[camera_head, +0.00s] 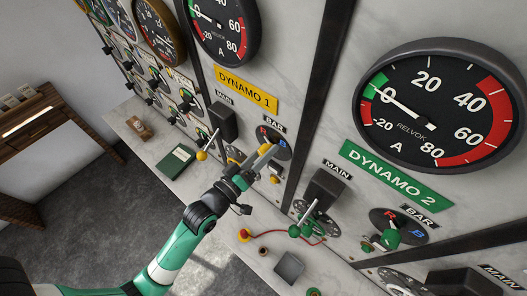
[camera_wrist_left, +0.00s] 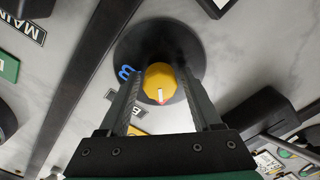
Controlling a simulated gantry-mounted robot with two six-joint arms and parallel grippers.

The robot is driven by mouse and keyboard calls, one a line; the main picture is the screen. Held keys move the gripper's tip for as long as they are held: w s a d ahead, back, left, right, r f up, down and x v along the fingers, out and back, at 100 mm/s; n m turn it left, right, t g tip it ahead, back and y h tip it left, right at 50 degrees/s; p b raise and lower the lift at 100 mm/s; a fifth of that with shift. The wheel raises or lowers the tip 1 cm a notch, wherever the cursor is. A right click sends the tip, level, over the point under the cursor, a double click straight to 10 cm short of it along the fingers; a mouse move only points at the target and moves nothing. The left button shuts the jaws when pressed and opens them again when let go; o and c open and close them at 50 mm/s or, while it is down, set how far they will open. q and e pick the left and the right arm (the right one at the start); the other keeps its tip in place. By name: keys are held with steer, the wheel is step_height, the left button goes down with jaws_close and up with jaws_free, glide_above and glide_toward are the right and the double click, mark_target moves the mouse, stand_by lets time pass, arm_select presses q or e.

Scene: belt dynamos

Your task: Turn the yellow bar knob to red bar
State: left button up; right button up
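The yellow bar knob (camera_wrist_left: 161,82) sits on a round black plate (camera_wrist_left: 150,52) with a blue letter (camera_wrist_left: 126,72) beside it. In the head view, the yellow knob (camera_head: 264,149) is under the DYNAMO 1 label (camera_head: 246,88), partly hidden by my gripper. My left gripper (camera_head: 267,151) is at the knob. In the left wrist view, its two fingers (camera_wrist_left: 161,90) stand open on either side of the knob, with gaps showing. My right gripper is not in view.
The DYNAMO 2 panel (camera_head: 397,175) is at the right, with a green bar knob (camera_head: 390,238) and a green-knobbed lever (camera_head: 303,228). A black MAIN switch (camera_head: 224,120) with a yellow-knobbed lever is left of my gripper. A green book (camera_head: 176,161) lies on the ledge.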

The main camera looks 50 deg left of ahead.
arm_select(q)
steer(key=shift+o, duration=0.4)
steer(key=shift+s, duration=0.3)
steer(key=s+d+b, duration=0.1)
steer(key=s+b, duration=0.1)
steer(key=s, duration=0.9)
steer(key=shift+d, duration=0.4)
steer(key=shift+w, duration=0.1)
